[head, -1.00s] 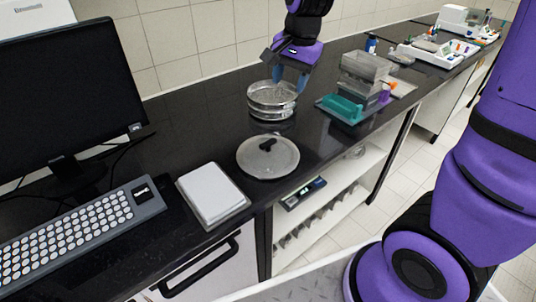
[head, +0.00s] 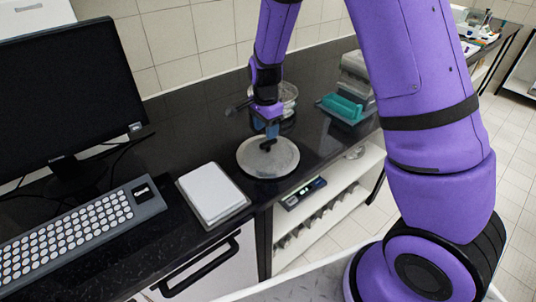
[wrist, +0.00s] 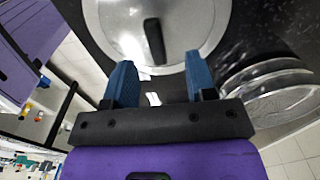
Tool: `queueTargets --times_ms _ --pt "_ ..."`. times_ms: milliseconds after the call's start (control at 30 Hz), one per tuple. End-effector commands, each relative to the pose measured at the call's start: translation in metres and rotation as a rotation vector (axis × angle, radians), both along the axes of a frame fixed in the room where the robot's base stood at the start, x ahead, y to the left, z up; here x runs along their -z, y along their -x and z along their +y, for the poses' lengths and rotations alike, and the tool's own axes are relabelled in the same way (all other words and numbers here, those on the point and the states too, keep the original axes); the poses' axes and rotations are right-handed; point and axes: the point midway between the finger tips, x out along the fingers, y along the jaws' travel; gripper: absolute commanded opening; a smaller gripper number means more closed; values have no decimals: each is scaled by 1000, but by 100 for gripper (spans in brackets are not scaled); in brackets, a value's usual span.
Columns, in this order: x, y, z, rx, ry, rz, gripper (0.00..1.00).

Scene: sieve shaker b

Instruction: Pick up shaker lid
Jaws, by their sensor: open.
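The shaker lid (head: 262,162) is a round grey metal disc with a black handle, lying flat on the black counter. In the wrist view the lid (wrist: 190,25) fills the top, with its black handle (wrist: 155,40) lying just beyond and roughly between the fingertips. My gripper (head: 271,132) is over the lid, pointing down at the handle. In the wrist view my gripper (wrist: 160,75) has its two blue fingers wide apart with nothing between them. Whether the fingertips touch the lid is hard to tell.
The metal sieve (head: 289,95) stands behind the lid, partly hidden by my arm; it also shows in the wrist view (wrist: 270,90). A teal tray (head: 343,105) is at the right. A white box (head: 211,192) and a keyboard (head: 75,235) lie to the left.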

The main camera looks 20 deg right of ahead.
Motion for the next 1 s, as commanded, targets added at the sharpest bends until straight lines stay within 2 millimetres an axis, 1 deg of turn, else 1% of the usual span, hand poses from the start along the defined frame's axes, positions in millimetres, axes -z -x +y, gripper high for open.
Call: queueTargets --times_ms 233,400,500,633,833,867,900,967,1000 --pt "17 1 -2 -1 0 1 51" --pt "40 4 -7 0 0 2 51" --pt "52 4 -6 -1 1 2 51" --pt "59 3 -6 -1 0 0 51" --pt "60 3 -6 -2 0 -1 51" --pt "60 3 -6 -2 0 -1 49" --pt "60 3 -6 -2 0 -1 40" --pt "60 3 -6 -2 0 -1 26" --pt "60 3 -6 -2 0 -1 17"
